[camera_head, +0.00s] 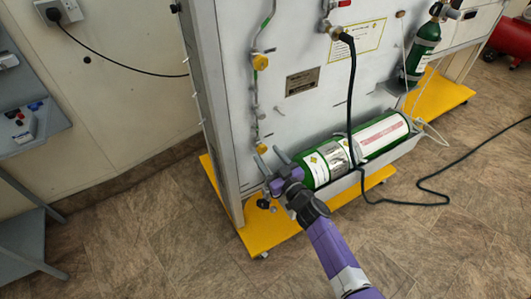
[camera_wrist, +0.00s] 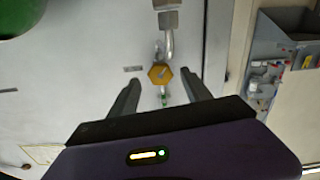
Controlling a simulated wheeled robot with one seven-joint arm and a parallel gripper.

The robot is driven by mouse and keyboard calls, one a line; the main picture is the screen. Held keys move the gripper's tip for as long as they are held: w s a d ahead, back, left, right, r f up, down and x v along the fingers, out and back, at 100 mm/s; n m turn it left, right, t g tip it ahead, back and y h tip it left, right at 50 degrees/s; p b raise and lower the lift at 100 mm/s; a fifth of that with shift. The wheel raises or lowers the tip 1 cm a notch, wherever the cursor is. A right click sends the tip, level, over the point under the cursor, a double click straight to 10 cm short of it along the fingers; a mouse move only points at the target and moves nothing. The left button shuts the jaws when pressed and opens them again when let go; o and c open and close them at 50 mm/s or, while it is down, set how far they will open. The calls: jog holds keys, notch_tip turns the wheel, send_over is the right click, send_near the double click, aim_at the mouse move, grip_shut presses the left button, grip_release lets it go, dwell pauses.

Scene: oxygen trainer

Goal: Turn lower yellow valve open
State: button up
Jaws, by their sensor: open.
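The lower yellow valve (camera_head: 261,148) sits on a thin pipe on the front panel of the trainer, above the large green cylinder's left end. My gripper (camera_head: 268,157) is close below and in front of it, with its fingers spread and empty. In the wrist view, which looks inverted, the yellow valve (camera_wrist: 160,75) appears between the tips of the two open fingers. I see no finger touching it; the remaining gap is hard to judge. The upper yellow valve (camera_head: 260,62) sits higher on the same pipe run.
A large green cylinder (camera_head: 316,170) lies in a tray right of my gripper. A black hose (camera_head: 351,95) hangs down the panel. The yellow base (camera_head: 262,238) sticks out below. A grey shelf unit (camera_head: 30,130) stands at left. The floor in front is mostly clear.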

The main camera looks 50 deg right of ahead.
jog(key=shift+x, duration=1.3)
grip_shut()
jog(key=shift+n+b, duration=0.3)
jog(key=shift+n, duration=2)
grip_release()
jog(key=shift+s+a, duration=0.1)
jog(key=p+v, duration=0.1)
jog(key=v, duration=0.6)
jog(key=shift+s, duration=0.35)
